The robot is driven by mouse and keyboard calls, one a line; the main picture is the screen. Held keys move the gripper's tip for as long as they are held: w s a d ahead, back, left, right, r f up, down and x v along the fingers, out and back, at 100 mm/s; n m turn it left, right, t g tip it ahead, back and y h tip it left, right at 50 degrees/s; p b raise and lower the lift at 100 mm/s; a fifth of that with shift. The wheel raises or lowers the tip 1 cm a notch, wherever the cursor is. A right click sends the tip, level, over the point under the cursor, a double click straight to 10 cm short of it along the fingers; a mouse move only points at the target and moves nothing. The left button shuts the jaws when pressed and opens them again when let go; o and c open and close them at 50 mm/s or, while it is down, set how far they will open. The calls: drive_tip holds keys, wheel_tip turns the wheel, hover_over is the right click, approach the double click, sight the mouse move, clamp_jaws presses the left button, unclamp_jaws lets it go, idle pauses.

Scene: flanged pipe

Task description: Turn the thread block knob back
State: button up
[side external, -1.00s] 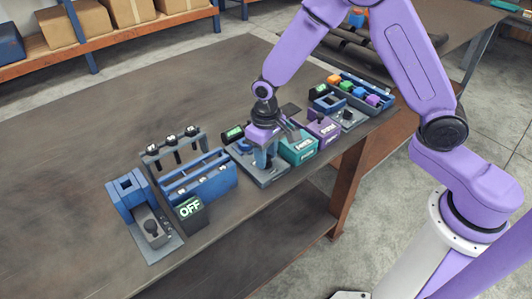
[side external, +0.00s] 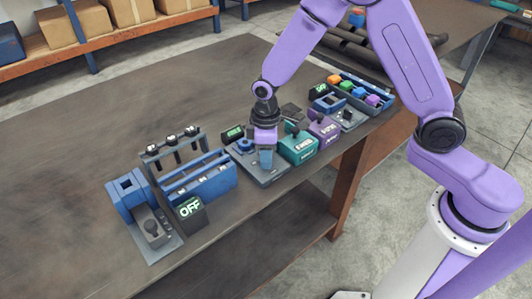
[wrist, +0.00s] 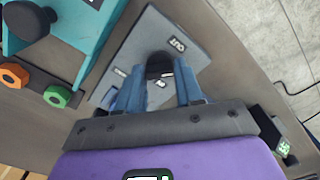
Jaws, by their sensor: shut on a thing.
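My gripper (side external: 265,160) points down over the block and is shut on the knob. The fingers hide the knob's sides, and in the side view the knob is hidden.
A teal box (side external: 298,148) with a dark knob stands just right of my gripper, with a purple box (side external: 323,128) beyond. A small display (side external: 232,132) stands behind. A blue rack (side external: 200,180) and an OFF display (side external: 190,208) stand left. The bench's left is clear.

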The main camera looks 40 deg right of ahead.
idle(0.4)
drive_tip(key=o, duration=1)
drive_tip(key=shift+o, duration=0.2)
wheel_tip(320, 180, up, 18)
drive_tip(key=shift+f, duration=0.2)
